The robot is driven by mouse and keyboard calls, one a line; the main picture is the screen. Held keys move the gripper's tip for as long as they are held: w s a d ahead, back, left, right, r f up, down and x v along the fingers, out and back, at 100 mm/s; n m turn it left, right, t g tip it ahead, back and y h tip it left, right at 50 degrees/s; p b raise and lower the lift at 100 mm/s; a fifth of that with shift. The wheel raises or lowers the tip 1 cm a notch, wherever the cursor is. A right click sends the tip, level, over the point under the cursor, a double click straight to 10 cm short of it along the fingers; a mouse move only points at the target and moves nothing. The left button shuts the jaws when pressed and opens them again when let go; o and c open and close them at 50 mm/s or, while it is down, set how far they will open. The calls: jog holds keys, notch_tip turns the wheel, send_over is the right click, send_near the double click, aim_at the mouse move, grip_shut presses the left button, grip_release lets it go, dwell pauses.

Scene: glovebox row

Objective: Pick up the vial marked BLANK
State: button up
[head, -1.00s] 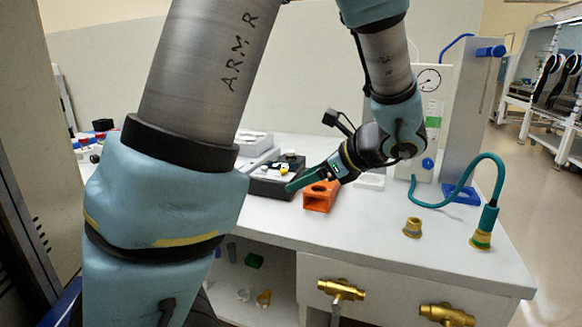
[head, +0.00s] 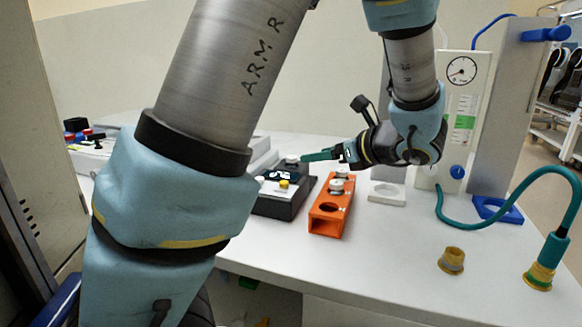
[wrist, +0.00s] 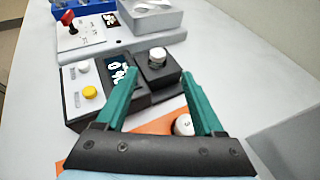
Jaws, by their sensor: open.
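No label reading BLANK can be read in either view. A white-capped vial (wrist: 183,124) with a small dark mark on its cap stands in the orange rack, partly beside my right finger in the wrist view. White caps (head: 337,185) show at the far end of the orange rack (head: 322,226) in the head view; its near round hole is empty. Another light round cap (wrist: 158,55) sits in the socket of the dark meter (wrist: 105,85), beyond my fingertips. My gripper (wrist: 158,75) is open and empty, its green fingers (head: 319,156) level above the meter and rack.
The meter has a yellow button (wrist: 90,92) and a display. A grey tray (wrist: 150,15) and a red-levered device (wrist: 78,35) stand behind it. A white block (head: 387,194), brass fitting (head: 452,261) and teal hose (head: 480,222) lie right.

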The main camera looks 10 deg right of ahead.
aim_at(295, 158)
jog(key=x, duration=0.8)
jog(key=shift+s+a+p, duration=0.15)
jog(key=shift+p, duration=0.25)
grip_shut()
